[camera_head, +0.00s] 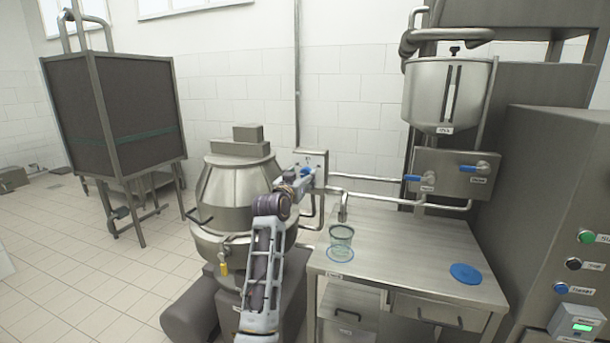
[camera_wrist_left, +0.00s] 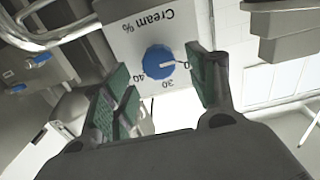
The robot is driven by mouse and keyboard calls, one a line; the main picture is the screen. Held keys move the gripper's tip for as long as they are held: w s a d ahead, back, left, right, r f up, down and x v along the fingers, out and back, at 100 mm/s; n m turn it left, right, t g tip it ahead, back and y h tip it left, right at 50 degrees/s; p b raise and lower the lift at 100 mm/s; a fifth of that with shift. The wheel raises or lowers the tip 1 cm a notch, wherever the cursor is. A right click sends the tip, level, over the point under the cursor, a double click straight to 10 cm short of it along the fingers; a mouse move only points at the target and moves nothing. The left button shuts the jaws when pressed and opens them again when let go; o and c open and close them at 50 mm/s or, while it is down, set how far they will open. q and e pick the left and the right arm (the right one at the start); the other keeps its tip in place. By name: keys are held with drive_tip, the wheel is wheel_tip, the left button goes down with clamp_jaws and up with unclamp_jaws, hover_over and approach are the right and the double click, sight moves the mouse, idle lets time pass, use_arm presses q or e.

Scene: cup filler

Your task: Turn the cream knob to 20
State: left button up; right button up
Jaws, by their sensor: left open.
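The cream knob (camera_wrist_left: 158,61) is a blue dial on a pale panel marked "Cream %" (camera_wrist_left: 140,22), upside down in the left wrist view. The marks 40 and 30 show below the knob. In the head view, my left gripper (camera_head: 292,184) is at the small control box (camera_head: 316,158) bearing the blue knob (camera_head: 306,172). My right gripper is out of view.
Pipes (camera_head: 375,199) run right from the control box area. A round steel vat (camera_head: 232,190) stands at left behind my arm.

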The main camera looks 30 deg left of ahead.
sight(305, 173)
use_arm(q)
drive_tip(key=shift+x, duration=1.95)
drive_tip(key=shift+c, duration=0.3)
drive_tip(key=c, duration=1)
